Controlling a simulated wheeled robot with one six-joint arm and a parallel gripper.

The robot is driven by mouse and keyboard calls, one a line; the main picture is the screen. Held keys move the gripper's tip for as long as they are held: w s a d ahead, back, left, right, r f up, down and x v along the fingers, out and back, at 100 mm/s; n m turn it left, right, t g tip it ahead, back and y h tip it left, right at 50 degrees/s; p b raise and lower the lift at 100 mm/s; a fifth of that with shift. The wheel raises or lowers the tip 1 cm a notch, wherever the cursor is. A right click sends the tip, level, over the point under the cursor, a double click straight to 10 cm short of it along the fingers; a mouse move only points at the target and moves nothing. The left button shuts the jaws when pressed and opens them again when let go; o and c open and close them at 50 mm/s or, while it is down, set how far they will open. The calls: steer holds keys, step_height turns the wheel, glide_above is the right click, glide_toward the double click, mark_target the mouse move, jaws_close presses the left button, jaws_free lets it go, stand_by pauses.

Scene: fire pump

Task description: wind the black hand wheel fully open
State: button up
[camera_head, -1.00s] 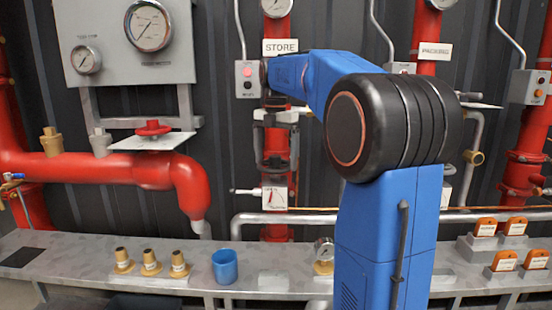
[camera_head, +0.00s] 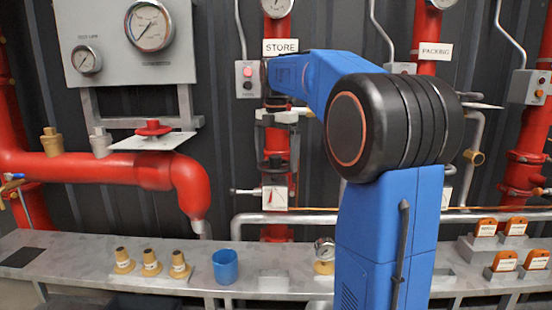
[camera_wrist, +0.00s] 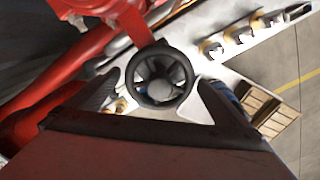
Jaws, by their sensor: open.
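The black hand wheel (camera_wrist: 160,75) shows in the wrist view as a spoked ring with a grey hub, at the end of a red arm or bracket. My gripper (camera_wrist: 159,86) is open, with one finger on each side of the wheel and a visible gap at both sides. Whether the fingers are level with the rim or short of it is hard to tell. In the head view the wheel (camera_head: 272,164) is a small dark shape on the red pipe under the STORE sign. My gripper (camera_head: 276,154) is small there, below my blue forearm.
A white pointer plate (camera_head: 274,197) sits just below the wheel. A grey shelf (camera_head: 75,258) runs along the front, holding brass fittings (camera_head: 151,265), a blue cup (camera_head: 225,267) and orange-labelled blocks (camera_head: 504,261). A thick red pipe (camera_head: 110,171) stands at left.

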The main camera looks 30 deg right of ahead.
steer(key=m, duration=0.5)
steer(key=m, duration=0.5)
steer(key=shift+s+m, duration=0.15)
steer(key=shift+m, duration=0.25)
steer(key=m, duration=0.4)
steer(key=shift+a+m, duration=0.1)
steer(key=shift+m, duration=0.2)
steer(key=m, duration=0.5)
steer(key=shift+m, duration=0.3)
